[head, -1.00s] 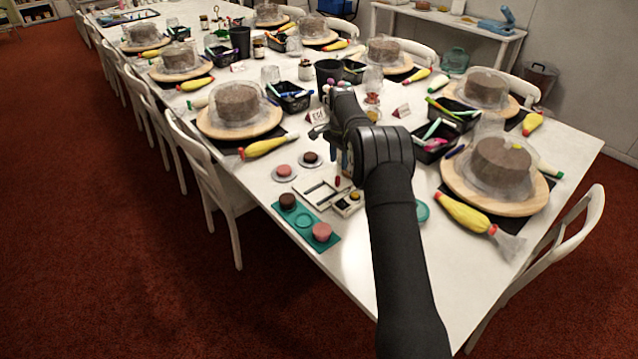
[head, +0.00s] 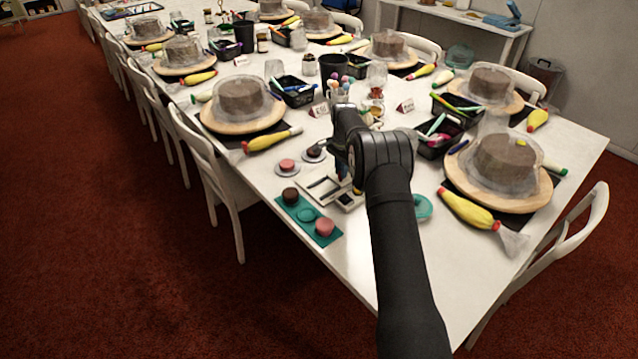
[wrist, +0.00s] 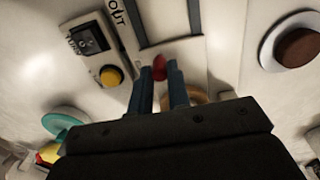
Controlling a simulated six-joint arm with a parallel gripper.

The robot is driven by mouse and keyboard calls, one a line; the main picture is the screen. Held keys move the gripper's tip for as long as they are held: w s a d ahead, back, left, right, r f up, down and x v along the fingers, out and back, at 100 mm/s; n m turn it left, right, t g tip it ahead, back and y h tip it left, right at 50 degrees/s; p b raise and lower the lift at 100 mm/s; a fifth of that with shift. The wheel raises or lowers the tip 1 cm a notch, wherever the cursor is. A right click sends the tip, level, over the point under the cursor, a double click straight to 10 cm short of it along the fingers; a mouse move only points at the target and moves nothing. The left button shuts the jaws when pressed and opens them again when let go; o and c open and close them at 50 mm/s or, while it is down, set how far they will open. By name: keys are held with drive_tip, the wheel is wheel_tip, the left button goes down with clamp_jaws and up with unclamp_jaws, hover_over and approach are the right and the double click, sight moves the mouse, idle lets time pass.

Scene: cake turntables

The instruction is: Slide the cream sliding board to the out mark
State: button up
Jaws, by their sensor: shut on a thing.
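The cream sliding board (head: 322,190) lies flat at the near part of the white table, with dark gaps in its frame. In the wrist view, the board (wrist: 185,54) has a small red knob (wrist: 158,66). My gripper (wrist: 161,72) is shut on the red knob, its two blue-grey fingers on either side.
A small box with a yellow button (wrist: 111,76) and dark panel sits beside the board. A teal tray (head: 304,215) with small cakes lies nearer. Two small cakes on saucers (head: 285,168) lie to the left. Covered cakes on turntables and yellow piping bags fill the farther table.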

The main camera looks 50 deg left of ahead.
drive_tip(key=shift+s, duration=5.05)
drive_tip(key=o, duration=0.8)
wheel_tip(320, 180, up, 7)
